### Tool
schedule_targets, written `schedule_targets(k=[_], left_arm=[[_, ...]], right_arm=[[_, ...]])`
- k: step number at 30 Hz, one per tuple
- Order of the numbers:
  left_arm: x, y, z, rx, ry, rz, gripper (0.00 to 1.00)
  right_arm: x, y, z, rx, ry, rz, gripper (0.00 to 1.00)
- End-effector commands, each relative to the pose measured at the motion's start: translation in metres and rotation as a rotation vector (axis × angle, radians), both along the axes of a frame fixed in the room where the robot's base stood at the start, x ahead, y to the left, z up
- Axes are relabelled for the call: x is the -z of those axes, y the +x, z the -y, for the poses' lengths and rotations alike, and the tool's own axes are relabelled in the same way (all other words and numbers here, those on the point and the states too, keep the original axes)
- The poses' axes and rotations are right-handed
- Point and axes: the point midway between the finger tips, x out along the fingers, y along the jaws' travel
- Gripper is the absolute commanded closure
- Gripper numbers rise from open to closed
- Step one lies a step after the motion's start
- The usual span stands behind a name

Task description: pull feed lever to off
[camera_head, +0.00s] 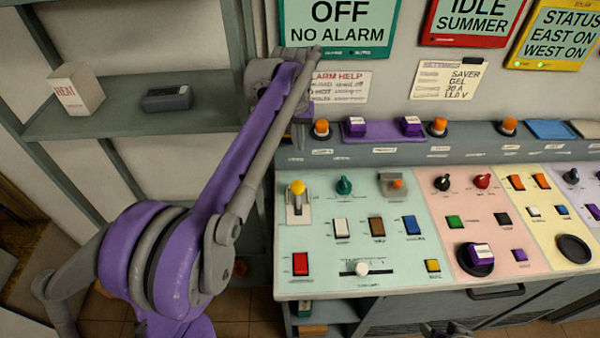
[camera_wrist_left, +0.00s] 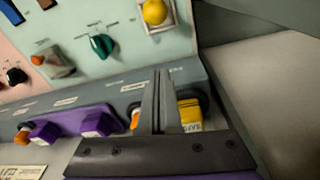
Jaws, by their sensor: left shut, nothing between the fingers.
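The lever with the yellow ball knob (camera_head: 298,187) stands on a pale slotted plate at the far left of the mint-green panel. Its knob also shows at the top of the left wrist view (camera_wrist_left: 155,11). I cannot read its label. My left gripper (camera_head: 300,136) points down over the ledge behind the panel, partly hidden by its own arm. In the left wrist view its fingers (camera_wrist_left: 165,100) are shut and empty, apart from the lever. A dark part at the bottom edge of the head view, perhaps my right gripper (camera_head: 446,328), is too cut off to read.
A yellow labelled block (camera_wrist_left: 190,114) is close beside the left fingers. Orange knobs (camera_head: 321,128) and a purple holder with blocks (camera_head: 382,131) line the ledge. A green knob (camera_head: 344,185) is right of the lever. A shelf (camera_head: 130,115) is at left.

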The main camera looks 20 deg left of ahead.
Motion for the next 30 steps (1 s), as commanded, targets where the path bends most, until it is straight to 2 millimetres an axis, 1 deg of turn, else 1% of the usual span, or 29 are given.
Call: schedule_targets(k=[5, 8, 10, 14, 21, 23, 24, 27, 30], left_arm=[[0.001, 0.0, 0.0, 0.0, 0.0, 0.001, 1.0], [0.007, 0.001, 0.0, 0.001, 0.0, 0.001, 1.0], [0.016, 0.002, 0.0, 0.001, 0.0, 0.001, 1.0], [0.041, 0.004, 0.001, 0.001, 0.0, 0.001, 1.0], [0.093, 0.01, 0.002, 0.001, 0.0, 0.001, 1.0], [0.105, 0.011, 0.002, 0.001, 0.0, 0.001, 1.0], [0.097, 0.001, 0.004, 0.001, 0.001, 0.002, 1.0], [0.093, -0.012, 0.008, 0.001, 0.001, 0.002, 1.0], [0.091, -0.02, 0.01, 0.001, 0.001, 0.002, 1.0]], right_arm=[[0.0, 0.0, 0.0, 0.0, 0.0, 0.0, 0.5], [0.001, 0.0, 0.0, 0.0, 0.0, 0.0, 0.5], [0.002, -0.001, 0.0, 0.0, 0.0, -0.001, 0.5], [0.004, -0.001, 0.0, 0.0, 0.0, -0.002, 0.5], [0.007, -0.002, 0.0, 0.0, 0.0, -0.004, 0.5], [0.007, -0.002, 0.0, 0.0, 0.0, -0.005, 0.5], [0.005, -0.002, 0.0, 0.0, 0.0, -0.003, 0.5], [0.002, -0.001, 0.0, 0.0, 0.0, -0.001, 0.5], [0.0, 0.0, 0.0, 0.0, 0.0, 0.0, 0.5]])
